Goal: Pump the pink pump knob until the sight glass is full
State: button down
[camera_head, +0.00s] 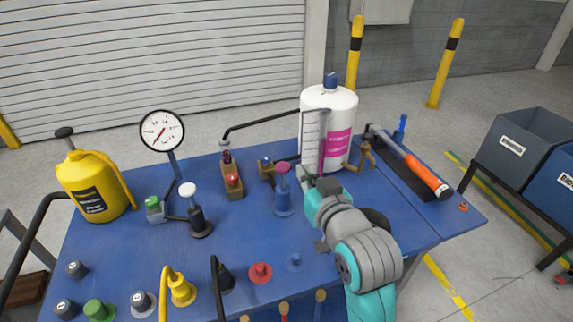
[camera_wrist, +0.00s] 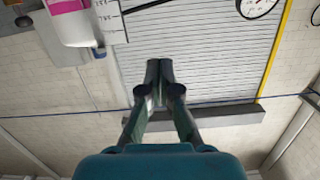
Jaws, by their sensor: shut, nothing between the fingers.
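The pink pump knob (camera_head: 283,167) tops a blue pump (camera_head: 283,203) standing on the blue bench. My gripper (camera_head: 304,172) is shut and empty, just right of the knob in the head view. Whether it touches the knob is hard to tell. In the wrist view my closed fingers (camera_wrist: 158,70) have nothing between them, and the knob is not visible. The sight glass (camera_head: 322,140) is a narrow upright tube beside a white scale plate (camera_head: 309,131), in front of the white tank. Purple shows along it, but its level is unclear. The scale plate also shows in the wrist view (camera_wrist: 110,20).
The white tank (camera_head: 341,105) stands behind my gripper. A brass valve (camera_head: 364,156) is right of it. A white-knobbed pump (camera_head: 188,191), dial gauge (camera_head: 162,131) and yellow can (camera_head: 89,190) stand left. An orange-handled tool (camera_head: 425,176) lies at right.

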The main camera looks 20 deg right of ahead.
send_over(283, 168)
jog(key=s, duration=0.2)
jog(key=f, duration=0.1)
jog(key=shift+w+d+f, duration=0.15)
jog(key=shift+f, duration=0.95)
jog(key=shift+w+d+f, duration=0.1)
jog(key=shift+f, duration=1)
jog(key=shift+f, duration=2.7)
